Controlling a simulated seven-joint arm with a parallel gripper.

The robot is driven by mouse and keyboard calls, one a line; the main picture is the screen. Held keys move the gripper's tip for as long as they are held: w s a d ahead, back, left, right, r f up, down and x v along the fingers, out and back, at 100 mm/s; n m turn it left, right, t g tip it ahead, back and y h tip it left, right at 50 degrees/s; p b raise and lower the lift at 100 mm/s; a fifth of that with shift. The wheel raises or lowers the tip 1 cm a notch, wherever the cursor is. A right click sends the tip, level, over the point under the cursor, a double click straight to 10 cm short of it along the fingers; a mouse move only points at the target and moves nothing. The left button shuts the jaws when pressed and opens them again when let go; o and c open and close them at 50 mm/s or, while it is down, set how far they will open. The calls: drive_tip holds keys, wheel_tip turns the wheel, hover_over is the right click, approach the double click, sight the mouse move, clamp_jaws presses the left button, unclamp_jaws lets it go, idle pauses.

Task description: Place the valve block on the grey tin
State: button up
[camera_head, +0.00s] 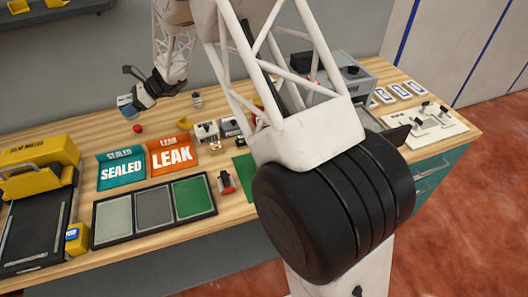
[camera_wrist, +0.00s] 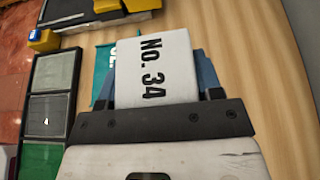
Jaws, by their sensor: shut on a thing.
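My gripper (camera_head: 136,98) is shut on a blue-and-white piece (camera_head: 127,106) and holds it above the far left part of the bench. In the wrist view this piece (camera_wrist: 155,68) has a white face lettered "No. 34", with blue at its sides between the jaws. I cannot tell whether it is the valve block. I cannot clearly pick out the grey tin. A dark tray (camera_head: 154,213) with pale grey, grey and green panels lies at the front; it also shows at the left in the wrist view (camera_wrist: 50,94).
A teal SEALED mat (camera_head: 121,184) and an orange LEAK mat (camera_head: 172,166) lie behind the tray. A yellow machine (camera_head: 40,152) stands at left, a red ball (camera_head: 137,128) lies behind the mats, and a grey machine (camera_head: 345,74) stands at right. My arm hides the bench's middle right.

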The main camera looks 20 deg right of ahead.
drive_tip(key=s+d+r+m+t, duration=0.1)
drive_tip(key=s+d, duration=0.5)
drive_tip(key=d, duration=0.4)
drive_tip(key=s+d+r+m+t, duration=0.1)
drive_tip(key=s+d+r, duration=0.1)
drive_tip(key=s+d, duration=0.6)
drive_tip(key=s+d+r+t, duration=0.1)
drive_tip(key=s+d, duration=0.4)
drive_tip(key=d, duration=0.6)
drive_tip(key=s+d+m+t, duration=0.1)
drive_tip(key=s+d, duration=0.2)
drive_tip(key=s, duration=0.6)
drive_tip(key=s+d+f+m+t, duration=0.1)
drive_tip(key=s+d, duration=0.2)
drive_tip(key=s, duration=0.6)
drive_tip(key=s+d+m, duration=0.1)
drive_tip(key=s+d, duration=0.2)
drive_tip(key=s, duration=0.6)
drive_tip(key=shift+s+f+t+h, duration=0.25)
drive_tip(key=shift+t+h, duration=0.15)
drive_tip(key=shift+w, duration=0.1)
drive_tip(key=w, duration=0.5)
drive_tip(key=w+d+f, duration=0.1)
drive_tip(key=w, duration=0.9)
drive_tip(key=shift+w+d+f, duration=0.2)
drive_tip(key=shift+w+f, duration=0.05)
drive_tip(key=shift+w, duration=0.15)
drive_tip(key=shift+f, duration=1.75)
